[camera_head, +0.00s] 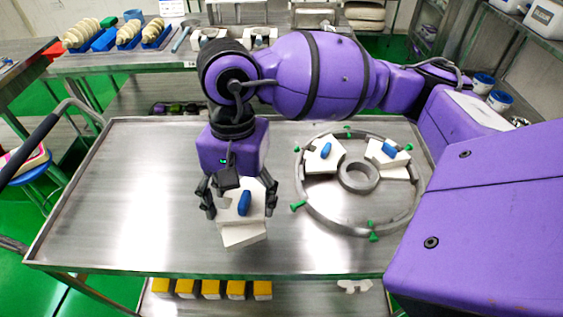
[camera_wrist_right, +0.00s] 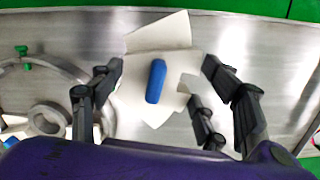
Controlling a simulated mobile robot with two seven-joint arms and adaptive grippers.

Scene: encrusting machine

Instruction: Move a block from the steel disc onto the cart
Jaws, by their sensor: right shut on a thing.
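My right gripper (camera_head: 241,202) points down with its fingers shut on the sides of a white block (camera_head: 232,213) with a blue handle; the block also shows in the right wrist view (camera_wrist_right: 140,93). Another white piece (camera_head: 245,236) shows just below it; I cannot tell whether they touch or are joined. They are over the left-middle of the steel cart top (camera_head: 130,190). The ring-shaped steel disc (camera_head: 301,190) with green knobs is to the right, apart from the gripper. White blocks with blue handles (camera_head: 324,159) (camera_head: 379,158) sit at its far side. My left gripper is out of view.
The cart top has a raised rim, and its left part is bare. A smaller steel ring (camera_head: 345,184) lies inside the disc. Yellow boxes (camera_head: 210,289) stand on the shelf below. A table behind holds blue trays (camera_head: 103,40). My right arm spans the far side.

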